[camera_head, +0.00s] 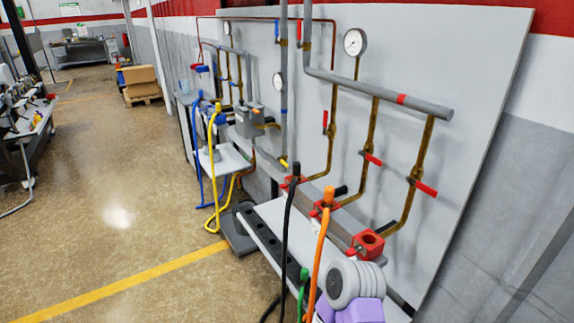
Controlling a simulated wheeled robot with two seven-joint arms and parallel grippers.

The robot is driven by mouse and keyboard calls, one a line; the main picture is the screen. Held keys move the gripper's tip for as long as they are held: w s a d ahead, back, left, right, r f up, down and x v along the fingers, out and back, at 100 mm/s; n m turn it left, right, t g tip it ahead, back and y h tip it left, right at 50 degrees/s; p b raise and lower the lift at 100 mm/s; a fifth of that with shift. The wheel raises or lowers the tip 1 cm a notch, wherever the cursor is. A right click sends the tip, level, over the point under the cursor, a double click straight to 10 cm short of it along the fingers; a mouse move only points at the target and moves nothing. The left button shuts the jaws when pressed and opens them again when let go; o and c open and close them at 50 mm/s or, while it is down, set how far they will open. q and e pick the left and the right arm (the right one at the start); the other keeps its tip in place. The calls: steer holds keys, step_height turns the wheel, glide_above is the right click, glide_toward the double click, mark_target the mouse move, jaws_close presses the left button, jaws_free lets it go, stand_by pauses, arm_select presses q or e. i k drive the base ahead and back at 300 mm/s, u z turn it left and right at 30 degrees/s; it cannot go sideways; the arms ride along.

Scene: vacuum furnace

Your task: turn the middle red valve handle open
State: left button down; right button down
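Three brass pipes with red valve handles run down the panel at the right. The middle red handle (372,159) points out across its brass pipe (371,125), slanting down to the right. The left red handle (325,121) stands nearly upright, along its pipe. The right red handle (426,188) lies across its pipe, slanting down to the right. Neither of my grippers shows, and nothing touches the handles. A rounded grey and purple part is at the bottom edge, below the valves; no fingers can be made out on it.
A grey panel (470,80) backs the pipes. Below them are a red block (368,243) with a round opening, a shelf (290,225), and black and orange hoses (318,262). A pressure gauge (355,42) sits above. Floor at the left is open, with a yellow line (120,285).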

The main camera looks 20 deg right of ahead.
mark_target(375, 160)
steer(key=u, duration=0.55)
steer(key=i, duration=1.6)
steer(key=z, duration=2.45)
